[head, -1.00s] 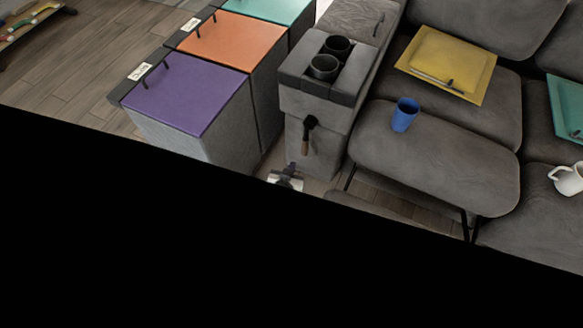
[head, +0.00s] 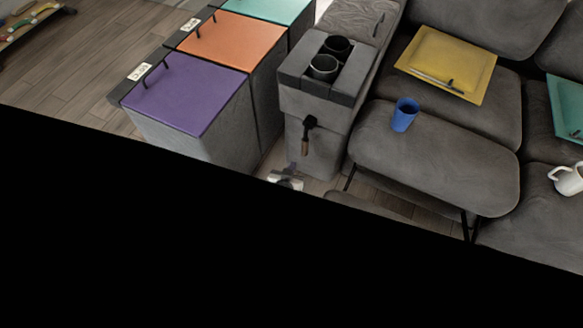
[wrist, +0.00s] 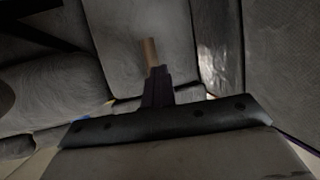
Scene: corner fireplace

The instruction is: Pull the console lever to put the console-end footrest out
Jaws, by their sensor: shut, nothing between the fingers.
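The grey console (head: 305,105) stands at the left end of the sofa. Its lever (head: 306,138), a black mount with a brown handle, hangs downward on the front face. The console-end footrest (head: 435,165) stands out in front of the seat, with dark metal legs under it. My gripper (head: 286,178) is low in front of the console, below and left of the lever, partly cut off by the black area. In the wrist view, my gripper's fingers (wrist: 157,88) are shut and empty. The brown lever handle (wrist: 150,52) shows just beyond the fingertips; whether they touch is unclear.
A blue cup (head: 404,115) stands at the rear left of the footrest. A yellow tray (head: 447,65) lies on the seat behind. A purple-lidded bin (head: 187,98) and an orange-lidded bin (head: 229,40) stand left of the console. Black hides the lower head view.

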